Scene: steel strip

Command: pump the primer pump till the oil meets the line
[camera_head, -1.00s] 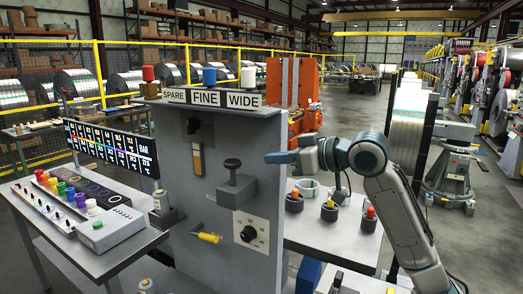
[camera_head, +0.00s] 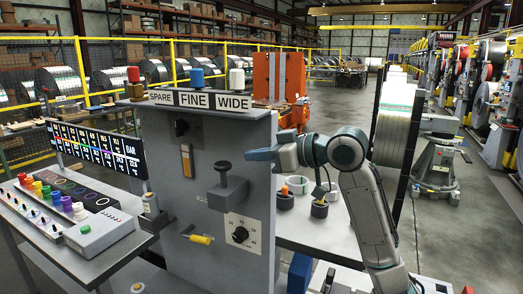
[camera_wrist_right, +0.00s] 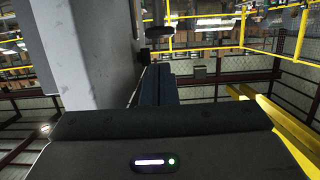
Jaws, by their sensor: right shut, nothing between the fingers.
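A grey panel (camera_head: 160,205) carries a grey pump block (camera_head: 228,195) with a black plunger knob (camera_head: 223,167) standing above it on a short stem. A narrow upright amber window (camera_head: 187,161), which looks like the oil gauge, is up and left of the pump; its level and line are too small to read. My right gripper (camera_head: 250,155) is shut and empty, pointing left, a little right of the knob and slightly higher in the picture. In the right wrist view its closed fingers (camera_wrist_right: 155,84) point along the panel, with a dark knob-like shape (camera_wrist_right: 160,38) beyond them. My left gripper is not in view.
The panel also has a yellow-handled lever (camera_head: 200,239), a black dial (camera_head: 240,235) and a SPARE/FINE/WIDE sign (camera_head: 200,100). A console (camera_head: 75,225) with coloured knobs stands left. Dark cups (camera_head: 320,208) stand on a bench behind my right arm.

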